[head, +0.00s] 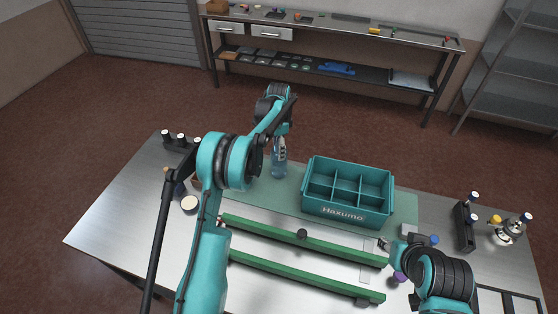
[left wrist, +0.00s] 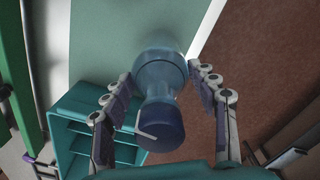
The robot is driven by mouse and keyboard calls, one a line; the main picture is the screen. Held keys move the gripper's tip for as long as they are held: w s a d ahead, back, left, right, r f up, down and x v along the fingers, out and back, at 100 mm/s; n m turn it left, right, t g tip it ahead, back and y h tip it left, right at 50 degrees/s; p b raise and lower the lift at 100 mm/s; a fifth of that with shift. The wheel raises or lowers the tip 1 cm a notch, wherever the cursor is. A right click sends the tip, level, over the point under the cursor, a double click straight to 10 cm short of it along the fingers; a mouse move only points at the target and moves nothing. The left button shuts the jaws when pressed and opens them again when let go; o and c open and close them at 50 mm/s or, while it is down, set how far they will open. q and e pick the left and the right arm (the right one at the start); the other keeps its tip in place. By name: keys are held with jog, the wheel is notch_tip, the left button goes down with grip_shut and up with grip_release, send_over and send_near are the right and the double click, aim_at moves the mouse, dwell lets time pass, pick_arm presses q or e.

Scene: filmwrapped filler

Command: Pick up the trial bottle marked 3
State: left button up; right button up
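A clear bluish bottle (head: 279,165) stands on the green mat just left of the crate. In the left wrist view the bottle (left wrist: 162,80) has a dark blue cap (left wrist: 161,125) with a pale angular stroke on it, which I cannot read as a number. My left gripper (head: 281,146) is above the bottle. In the left wrist view its fingers (left wrist: 165,95) are spread on both sides of the bottle's neck, with gaps showing. My right gripper (head: 384,244) is low over the table near the green rails, and its fingers are too small to judge.
A teal crate (head: 346,214) with several empty compartments, marked Haxumo, stands right of the bottle. Green rails (head: 303,240) lie in front. A dark rack (head: 464,226) stands at the right, and small bottles (head: 182,139) stand at the left edge. A round white-topped jar (head: 190,204) is at left.

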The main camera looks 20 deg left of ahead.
pick_arm(q)
grip_shut()
